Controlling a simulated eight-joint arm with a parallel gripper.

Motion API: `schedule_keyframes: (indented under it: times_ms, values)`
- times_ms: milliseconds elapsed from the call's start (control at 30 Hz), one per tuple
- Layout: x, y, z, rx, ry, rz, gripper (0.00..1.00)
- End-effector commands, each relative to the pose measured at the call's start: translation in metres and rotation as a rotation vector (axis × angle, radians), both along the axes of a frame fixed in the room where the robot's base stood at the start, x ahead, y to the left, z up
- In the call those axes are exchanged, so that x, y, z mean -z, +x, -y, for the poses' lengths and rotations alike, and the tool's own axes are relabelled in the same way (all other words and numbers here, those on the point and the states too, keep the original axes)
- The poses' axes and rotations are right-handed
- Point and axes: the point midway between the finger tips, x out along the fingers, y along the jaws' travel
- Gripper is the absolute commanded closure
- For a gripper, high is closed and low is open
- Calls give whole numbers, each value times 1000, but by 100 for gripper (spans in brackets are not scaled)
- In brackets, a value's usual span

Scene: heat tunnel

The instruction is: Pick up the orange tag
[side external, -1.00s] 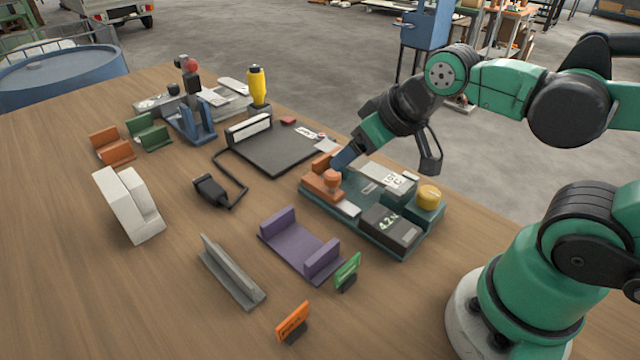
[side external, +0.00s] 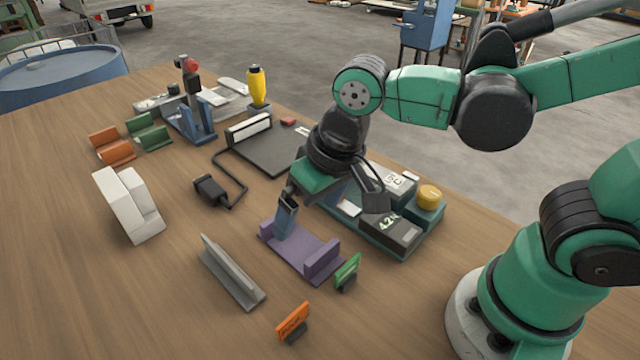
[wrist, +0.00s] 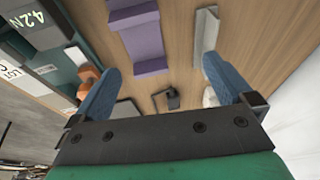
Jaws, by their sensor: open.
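The orange tag (side external: 293,320) stands in a small dark foot on the wooden table, near the front edge of the side view. It leans slightly and carries dark lettering. My gripper (side external: 288,215) is over the back end of the purple cradle, well behind the tag and up from it. One blue finger shows clearly there; the other is hidden by the wrist. In the wrist view, my gripper (wrist: 160,66) shows both blue fingers wide apart with nothing between them. The orange tag does not show in the wrist view.
A green tag (side external: 347,271) stands beside the purple cradle (side external: 322,258), near the orange tag. A grey angled rail (side external: 232,274) lies to the left. The teal tray (side external: 425,232) with the meter is at right. Bare table surrounds the orange tag.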

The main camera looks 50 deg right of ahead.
Motion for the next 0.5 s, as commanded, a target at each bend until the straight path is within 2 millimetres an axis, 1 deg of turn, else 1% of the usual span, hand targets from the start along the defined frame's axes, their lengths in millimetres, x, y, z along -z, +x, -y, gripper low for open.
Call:
schedule_keyframes:
  times_ms: [33,100,200,333,500]
  values:
    - [6,-7,-22,-18,-8,-60,0]
    - [15,-18,-44,-18,-31,-136,0]
    - [26,-34,-66,-13,-70,-214,0]
    - [34,-47,-80,-3,-107,-263,0]
    - [44,-50,-83,3,-117,-274,0]
